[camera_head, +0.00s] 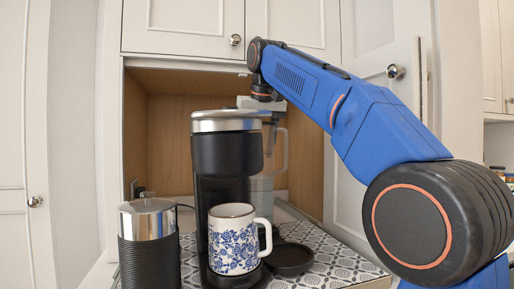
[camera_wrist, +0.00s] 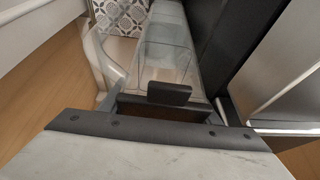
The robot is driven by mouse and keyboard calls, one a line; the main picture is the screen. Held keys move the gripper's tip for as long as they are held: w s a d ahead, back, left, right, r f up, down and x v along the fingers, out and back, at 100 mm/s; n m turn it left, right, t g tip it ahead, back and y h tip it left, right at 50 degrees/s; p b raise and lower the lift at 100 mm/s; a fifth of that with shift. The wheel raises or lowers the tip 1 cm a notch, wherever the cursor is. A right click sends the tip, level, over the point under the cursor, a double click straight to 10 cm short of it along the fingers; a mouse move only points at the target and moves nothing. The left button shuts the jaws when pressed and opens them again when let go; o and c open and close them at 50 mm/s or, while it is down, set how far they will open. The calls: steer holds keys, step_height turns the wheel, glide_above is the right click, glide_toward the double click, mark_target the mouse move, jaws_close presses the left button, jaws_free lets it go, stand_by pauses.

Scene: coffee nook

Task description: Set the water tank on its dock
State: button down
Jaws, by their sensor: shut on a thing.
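The clear water tank (camera_head: 268,187) stands upright behind the right side of the black coffee maker (camera_head: 226,158), which hides part of it. Its pale handle (camera_head: 284,150) points right. My gripper (camera_head: 266,104) reaches down from above and is shut on the tank's top. In the wrist view, my gripper (camera_wrist: 168,106) is at the tank's upper edge, with the clear walls (camera_wrist: 165,55) below and the handle (camera_wrist: 100,65) at left.
A blue-flowered white mug (camera_head: 233,240) stands at the front of the coffee maker. A round black dish (camera_head: 290,259) lies at its right on the patterned mat (camera_head: 335,262). A ribbed black canister (camera_head: 149,250) stands at left. Cabinet walls and the upper doors (camera_head: 183,26) enclose the nook.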

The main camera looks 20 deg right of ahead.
steer(key=shift+a+f, duration=0.1)
steer(key=shift+f, duration=0.15)
stand_by(0.4)
steer(key=c, duration=0.6)
jaws_free()
steer(key=shift+o, duration=0.2)
